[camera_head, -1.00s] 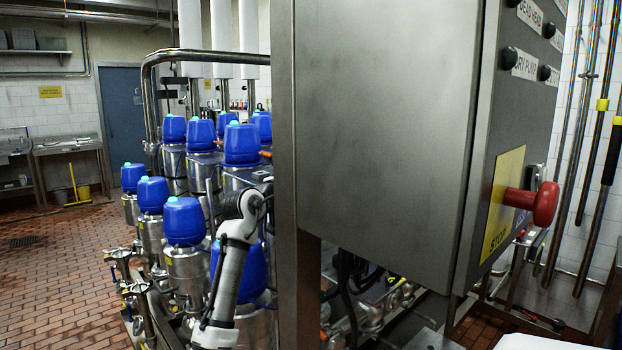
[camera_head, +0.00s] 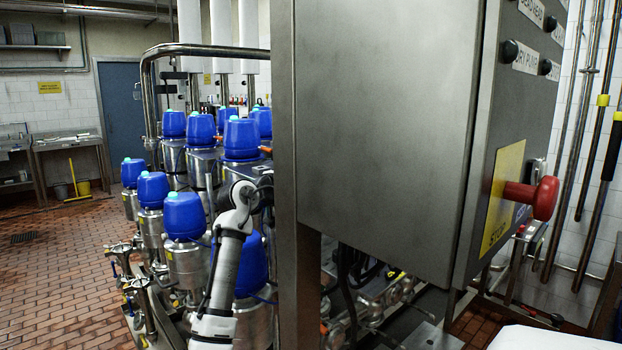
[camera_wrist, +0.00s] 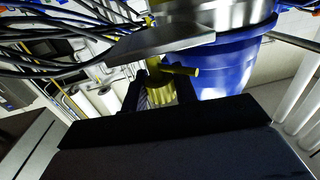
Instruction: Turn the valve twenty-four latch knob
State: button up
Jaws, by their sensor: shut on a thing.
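In the wrist view, a yellow ribbed knob (camera_wrist: 160,90) with a short yellow pin (camera_wrist: 180,69) on its side sits beside a blue valve cap (camera_wrist: 225,66) and a steel valve body (camera_wrist: 215,12). My gripper (camera_wrist: 160,97) is shut on the knob, with one dark finger on each side of it. A flat grey metal plate (camera_wrist: 160,42) hides part of the knob's upper end. In the head view my gripper and the knob are hidden. I cannot read a number that marks this valve as twenty-four.
In the head view, several blue-capped valves (camera_head: 184,216) stand in rows around my arm. A steel control cabinet (camera_head: 385,130) with a red stop button (camera_head: 544,198) blocks the right side. Black cables (camera_wrist: 60,35) crowd the wrist view's upper left. Tiled floor (camera_head: 55,260) is clear at left.

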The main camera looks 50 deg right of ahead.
jog(key=shift+w+r+m+g+y, duration=0.1)
jog(key=shift+m+g+y, duration=0.25)
jog(key=shift+m+g, duration=1.05)
jog(key=shift+m+g+y, duration=0.35)
jog(key=shift+m+g, duration=0.45)
jog(key=shift+g, duration=1.5)
jog(key=shift+w+a+r+m+g+y, duration=0.1)
jog(key=shift+w+r+m+g+y, duration=0.15)
jog(key=shift+m+g, duration=0.2)
jog(key=shift+s+m+g+y, duration=0.2)
jog(key=shift+m+g+y, duration=0.15)
jog(key=shift+m+g, duration=0.15)
jog(key=shift+f, duration=0.2)
jog(key=o, duration=0.9)
jog(key=shift+o, duration=0.2)
jog(key=shift+s+f, duration=0.1)
jog(key=shift+g, duration=0.25)
